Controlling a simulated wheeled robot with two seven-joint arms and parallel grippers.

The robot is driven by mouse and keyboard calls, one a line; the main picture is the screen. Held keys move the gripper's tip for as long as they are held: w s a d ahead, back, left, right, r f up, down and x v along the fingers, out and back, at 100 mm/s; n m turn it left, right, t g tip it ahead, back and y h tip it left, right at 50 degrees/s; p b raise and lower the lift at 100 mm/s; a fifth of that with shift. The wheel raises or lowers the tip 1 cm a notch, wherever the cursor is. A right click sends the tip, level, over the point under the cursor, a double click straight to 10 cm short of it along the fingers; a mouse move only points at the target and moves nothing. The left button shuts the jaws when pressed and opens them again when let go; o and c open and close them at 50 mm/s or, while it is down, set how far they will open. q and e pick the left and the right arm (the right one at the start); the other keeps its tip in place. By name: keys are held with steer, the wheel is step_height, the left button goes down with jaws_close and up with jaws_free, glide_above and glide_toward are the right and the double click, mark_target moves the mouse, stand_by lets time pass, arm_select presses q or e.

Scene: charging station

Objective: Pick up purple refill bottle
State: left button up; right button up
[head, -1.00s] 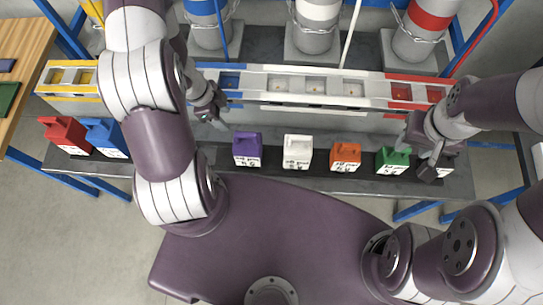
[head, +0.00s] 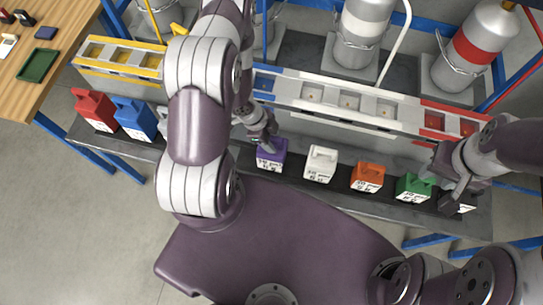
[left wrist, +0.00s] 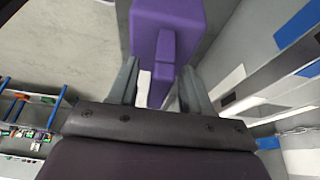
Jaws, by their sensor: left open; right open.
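The purple refill bottle (head: 270,161) stands upright in the row on the dark shelf, with white lettering on its near face. My left gripper (head: 266,142) is at the top of it, and its fingers hide part of the bottle's top. In the left wrist view, the purple bottle (left wrist: 168,40) and its handle lie between the two spread fingers of my left gripper (left wrist: 160,88). The jaws are open, and I cannot tell whether either finger touches it. My right gripper (head: 447,184) is open beside the green bottle, near a black bottle.
White (head: 321,163), orange (head: 367,177) and green (head: 413,187) bottles stand right of the purple one. Red (head: 95,110) and blue (head: 136,119) bottles stand left. A compartmented rail (head: 350,101) runs behind, with chained cylinders (head: 361,30) beyond. A wooden table (head: 62,40) is at upper left.

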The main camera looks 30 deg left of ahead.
arm_select(q)
steer(key=shift+d, duration=0.15)
steer(key=c, duration=0.4)
steer(key=shift+d, duration=0.1)
jaws_close()
steer(key=shift+r, duration=0.1)
stand_by(0.6)
